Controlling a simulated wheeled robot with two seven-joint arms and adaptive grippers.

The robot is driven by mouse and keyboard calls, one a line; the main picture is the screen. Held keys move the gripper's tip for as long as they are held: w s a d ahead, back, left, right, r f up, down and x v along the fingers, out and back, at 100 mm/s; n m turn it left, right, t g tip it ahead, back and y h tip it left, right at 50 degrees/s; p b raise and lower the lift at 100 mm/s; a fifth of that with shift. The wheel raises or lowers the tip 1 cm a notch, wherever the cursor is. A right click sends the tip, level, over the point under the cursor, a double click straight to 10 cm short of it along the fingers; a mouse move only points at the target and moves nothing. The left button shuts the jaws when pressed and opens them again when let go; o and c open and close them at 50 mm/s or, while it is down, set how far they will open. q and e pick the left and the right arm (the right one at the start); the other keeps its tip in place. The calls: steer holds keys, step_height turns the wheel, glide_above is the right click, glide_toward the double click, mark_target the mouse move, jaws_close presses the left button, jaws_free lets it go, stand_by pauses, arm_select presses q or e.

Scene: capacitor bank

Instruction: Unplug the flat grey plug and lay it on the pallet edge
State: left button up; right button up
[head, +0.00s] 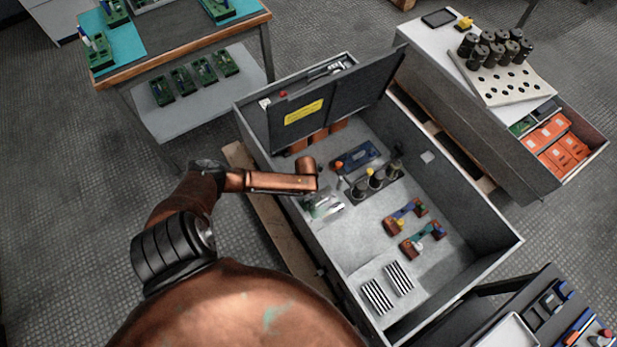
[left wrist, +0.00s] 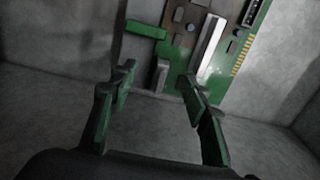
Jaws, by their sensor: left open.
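A small flat grey block (left wrist: 160,75), which looks like the grey plug, stands at the lower edge of a green circuit board (left wrist: 190,65) in the left wrist view. My left gripper (left wrist: 157,74) is open, with its green-padded fingers on either side of the block's lower end in the picture. I cannot tell whether they touch it. In the head view my copper forearm reaches over the cabinet's left wall and hides most of this spot. The wooden pallet edge (head: 272,222) sticks out along the cabinet's left side. My right gripper is not in view.
The open grey cabinet (head: 475,258) holds dark cylinders (head: 375,180), small brown blocks with coloured parts (head: 422,238) and striped plates (head: 377,296). Its raised lid (head: 340,100) stands at the back. A bench (head: 190,55) and a white cart (head: 465,95) stand nearby.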

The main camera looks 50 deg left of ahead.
arm_select(q)
steer(key=shift+f, duration=0.15)
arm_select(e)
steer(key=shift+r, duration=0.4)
arm_select(q)
steer(key=shift+a, duration=0.1)
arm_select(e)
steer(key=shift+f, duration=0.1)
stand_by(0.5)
arm_select(q)
jaws_close()
stand_by(0.5)
stand_by(0.5)
